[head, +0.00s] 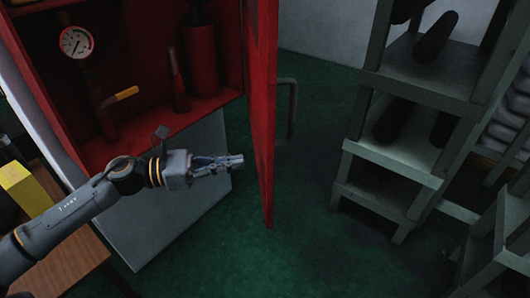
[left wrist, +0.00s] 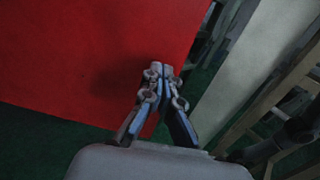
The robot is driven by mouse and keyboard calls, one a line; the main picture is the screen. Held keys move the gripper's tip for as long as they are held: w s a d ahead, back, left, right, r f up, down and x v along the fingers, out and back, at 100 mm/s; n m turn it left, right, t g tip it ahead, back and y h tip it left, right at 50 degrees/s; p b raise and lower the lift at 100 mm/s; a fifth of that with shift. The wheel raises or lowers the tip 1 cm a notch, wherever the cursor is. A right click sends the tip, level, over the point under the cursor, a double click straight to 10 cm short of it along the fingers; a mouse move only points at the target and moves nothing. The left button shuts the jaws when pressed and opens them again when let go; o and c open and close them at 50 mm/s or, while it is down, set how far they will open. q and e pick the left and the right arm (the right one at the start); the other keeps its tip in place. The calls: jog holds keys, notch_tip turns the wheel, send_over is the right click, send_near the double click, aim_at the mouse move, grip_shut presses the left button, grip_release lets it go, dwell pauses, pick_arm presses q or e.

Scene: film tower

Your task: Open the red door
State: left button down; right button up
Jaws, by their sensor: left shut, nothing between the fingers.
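The red door (head: 262,110) stands swung out from the red cabinet (head: 130,135) and shows almost edge-on in the head view. A grey bar handle (head: 292,108) sticks out from its right, outer side. My left gripper (head: 240,159) is shut and empty, on the left, inner side of the door, with its tips close to the panel. I cannot tell whether they touch it. In the left wrist view the closed fingers (left wrist: 166,70) point towards the red panel (left wrist: 90,55), near its edge. My right gripper is not in view.
Inside the cabinet are a gauge (head: 76,42), a valve with an orange lever (head: 120,97) and a red cylinder (head: 201,60). A grey shelf rack (head: 400,158) with dark rolls stands at right. Green floor (head: 325,215) is clear between door and rack. A wooden table (head: 65,255) is at lower left.

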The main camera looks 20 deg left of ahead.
aim_at(264, 159)
pick_arm(q)
jog(key=p+x, duration=0.1)
jog(key=x, duration=0.1)
jog(key=p+x, duration=0.1)
jog(key=x, duration=0.1)
jog(key=p+x, duration=0.1)
jog(key=x, duration=0.1)
jog(key=shift+w+d+r, duration=0.1)
jog(key=shift+r, duration=0.2)
jog(key=shift+w+d+f+p, duration=0.25)
jog(key=shift+d+p, duration=0.15)
jog(key=shift+d, duration=0.1)
